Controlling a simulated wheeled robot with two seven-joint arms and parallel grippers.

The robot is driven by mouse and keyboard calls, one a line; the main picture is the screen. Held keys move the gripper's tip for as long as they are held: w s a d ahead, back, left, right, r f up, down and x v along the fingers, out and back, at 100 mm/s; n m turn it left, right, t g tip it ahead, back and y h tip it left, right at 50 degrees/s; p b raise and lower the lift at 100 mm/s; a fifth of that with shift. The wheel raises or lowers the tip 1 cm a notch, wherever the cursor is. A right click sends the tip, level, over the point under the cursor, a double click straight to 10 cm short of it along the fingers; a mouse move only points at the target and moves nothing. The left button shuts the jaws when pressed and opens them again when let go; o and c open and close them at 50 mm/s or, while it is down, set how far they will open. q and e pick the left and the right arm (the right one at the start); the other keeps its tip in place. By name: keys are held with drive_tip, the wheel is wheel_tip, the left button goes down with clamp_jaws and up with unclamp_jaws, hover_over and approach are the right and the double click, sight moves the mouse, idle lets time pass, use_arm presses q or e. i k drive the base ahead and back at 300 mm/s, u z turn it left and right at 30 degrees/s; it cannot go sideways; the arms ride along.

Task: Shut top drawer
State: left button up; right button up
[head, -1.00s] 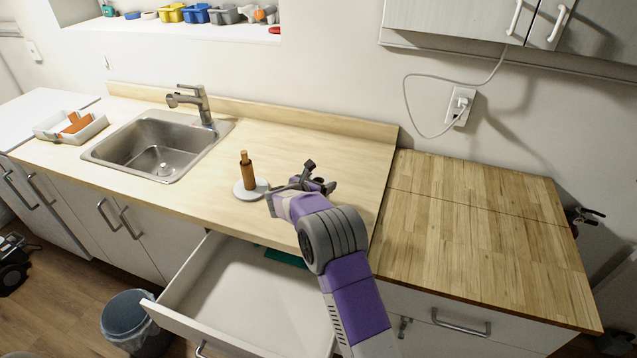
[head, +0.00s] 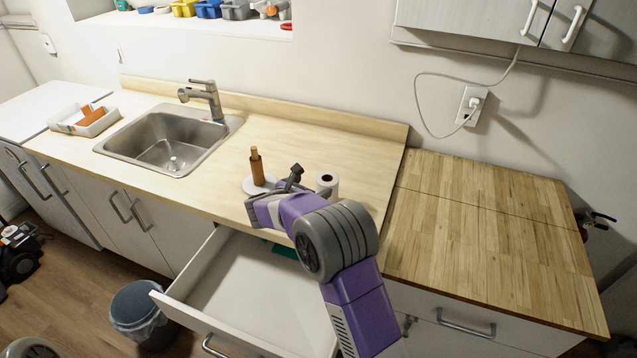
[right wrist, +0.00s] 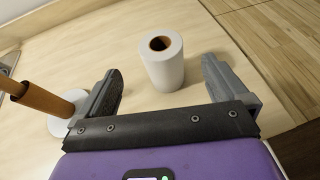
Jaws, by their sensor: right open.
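The top drawer (head: 245,290) is pulled out from under the pale counter, with its handle (head: 213,346) at the bottom of the head view. A green item (head: 285,252) lies at its back; my arm hides its right part. My right gripper (head: 290,184) is open and empty above the counter, behind the open drawer. The right wrist view shows its two spread fingers (right wrist: 163,85), with a white paper roll (right wrist: 163,62) standing beyond the gap. The roll also shows right of the gripper in the head view (head: 327,186). My left gripper is not in view.
A wooden paper holder (head: 256,167) on a white base stands on the counter beside the gripper. A sink (head: 165,140) and white tray (head: 84,120) are farther left. A bin (head: 143,312) stands left of the drawer. The wooden worktop (head: 485,240) on the right is clear.

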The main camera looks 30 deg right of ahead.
sight(252, 300)
drive_tip(key=k, duration=1)
